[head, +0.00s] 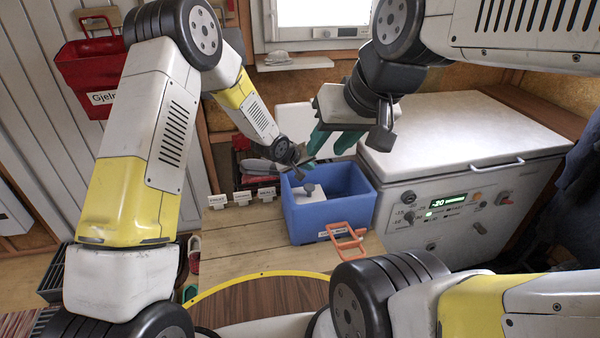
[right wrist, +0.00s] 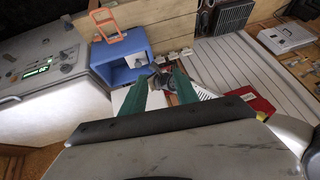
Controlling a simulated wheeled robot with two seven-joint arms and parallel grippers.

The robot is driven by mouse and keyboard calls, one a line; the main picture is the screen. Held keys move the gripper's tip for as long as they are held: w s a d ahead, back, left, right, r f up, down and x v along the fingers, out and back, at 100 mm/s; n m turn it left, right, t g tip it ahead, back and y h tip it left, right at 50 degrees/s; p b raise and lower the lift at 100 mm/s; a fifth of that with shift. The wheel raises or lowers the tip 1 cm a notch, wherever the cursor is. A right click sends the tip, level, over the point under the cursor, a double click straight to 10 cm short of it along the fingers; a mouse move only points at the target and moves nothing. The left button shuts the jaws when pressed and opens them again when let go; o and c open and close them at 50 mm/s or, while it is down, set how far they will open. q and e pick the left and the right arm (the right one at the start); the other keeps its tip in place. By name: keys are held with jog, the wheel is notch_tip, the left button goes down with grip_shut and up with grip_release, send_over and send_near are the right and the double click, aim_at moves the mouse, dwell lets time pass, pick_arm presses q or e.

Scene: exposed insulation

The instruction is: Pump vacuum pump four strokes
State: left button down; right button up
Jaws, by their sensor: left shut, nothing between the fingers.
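A pale block with a grey knob (head: 308,188) sits inside a blue crate (head: 320,222); I cannot tell whether it is the vacuum pump. The crate also shows in the right wrist view (right wrist: 110,53). My left gripper (head: 300,164) is shut and empty above the crate's back left edge, with its tips small and partly hidden. My right gripper (head: 332,142) has green fingers held apart, above and behind the crate; they also show in the right wrist view (right wrist: 163,80). I see nothing held between them.
A white chest freezer (head: 465,130) with a control panel stands right of the crate. An orange handle (head: 345,240) is at the crate's front. A red bin (head: 92,68) hangs on the wall.

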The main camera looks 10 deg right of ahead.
grip_shut()
dwell(1.5)
